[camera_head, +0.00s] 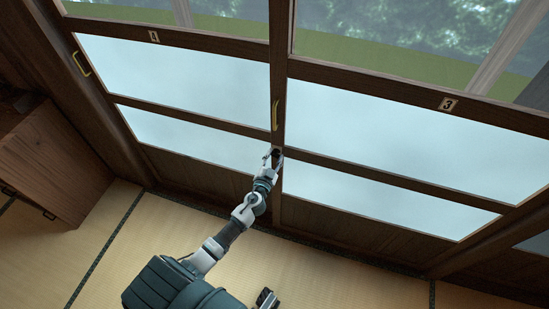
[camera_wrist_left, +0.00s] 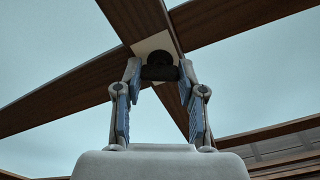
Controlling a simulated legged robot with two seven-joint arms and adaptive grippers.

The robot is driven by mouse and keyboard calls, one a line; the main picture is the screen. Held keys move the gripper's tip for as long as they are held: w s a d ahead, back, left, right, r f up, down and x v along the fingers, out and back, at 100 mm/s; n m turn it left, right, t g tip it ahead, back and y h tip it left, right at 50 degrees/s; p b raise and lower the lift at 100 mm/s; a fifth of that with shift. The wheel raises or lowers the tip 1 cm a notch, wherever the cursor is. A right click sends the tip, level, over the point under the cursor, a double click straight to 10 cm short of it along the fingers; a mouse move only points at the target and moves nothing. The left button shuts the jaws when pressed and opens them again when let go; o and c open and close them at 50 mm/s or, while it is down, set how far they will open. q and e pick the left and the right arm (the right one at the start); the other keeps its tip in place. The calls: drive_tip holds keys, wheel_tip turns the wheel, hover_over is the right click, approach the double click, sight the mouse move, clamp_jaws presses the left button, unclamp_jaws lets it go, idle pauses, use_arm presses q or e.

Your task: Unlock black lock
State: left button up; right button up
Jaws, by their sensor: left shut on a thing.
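The black lock (camera_wrist_left: 160,60) is a round dark piece with a dark bar, on a pale plate (camera_wrist_left: 152,43) fixed to the door frame where the wooden bars cross. In the head view the lock is small and mostly hidden by my gripper. My left gripper (camera_head: 273,156) reaches the middle post just below a brass handle (camera_head: 275,115). In the left wrist view my left gripper (camera_wrist_left: 160,75) has its fingertips on both sides of the dark bar and is shut on it. I cannot tell how far the lock is turned.
Sliding doors with frosted panes (camera_head: 180,78) and number plates stand along the wall. Another brass handle (camera_head: 81,64) is at the far left. A wooden cabinet (camera_head: 50,160) stands at the left. The tatami floor (camera_head: 340,280) is clear at the right.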

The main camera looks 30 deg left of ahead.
use_arm(q)
drive_tip(key=m, duration=0.2)
drive_tip(key=shift+m, duration=0.4)
drive_tip(key=m, duration=0.4)
drive_tip(key=shift+d+f+m, duration=0.1)
drive_tip(key=shift+d+m, duration=0.05)
drive_tip(key=shift+m, duration=0.15)
drive_tip(key=m, duration=0.5)
drive_tip(key=shift+d+f, duration=0.1)
drive_tip(key=shift+f, duration=0.15)
use_arm(e)
drive_tip(key=shift+w, duration=0.1)
use_arm(q)
drive_tip(key=shift+f+m, duration=0.1)
drive_tip(key=shift+m, duration=0.2)
drive_tip(key=o, duration=1.1)
drive_tip(key=shift+o, duration=0.2)
